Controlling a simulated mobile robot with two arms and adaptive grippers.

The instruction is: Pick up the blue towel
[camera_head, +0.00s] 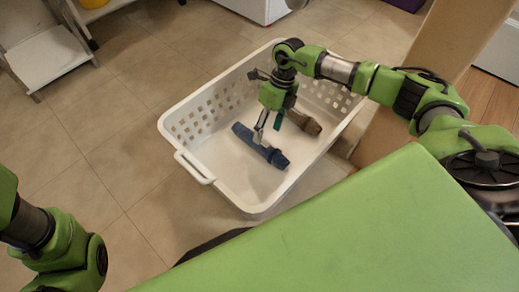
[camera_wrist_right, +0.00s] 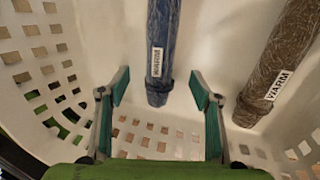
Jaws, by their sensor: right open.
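The blue towel (camera_head: 259,146) is a dark blue roll lying on the floor of the white basket (camera_head: 193,168). In the right wrist view the blue towel (camera_wrist_right: 162,50) carries a white label, and its near end lies ahead of and between my fingers. My right gripper (camera_head: 268,125) reaches down into the basket above the towel. In the right wrist view my right gripper (camera_wrist_right: 160,92) is open, with one green-padded finger on each side of the towel's line and nothing held. My left arm shows at the lower left, but its gripper is out of view.
A brown towel roll (camera_head: 304,122), labelled "WARM" in the right wrist view (camera_wrist_right: 276,75), lies beside the blue one. The basket's perforated walls surround both. A white step stool (camera_head: 48,60) stands at upper left. Tiled floor is clear left of the basket.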

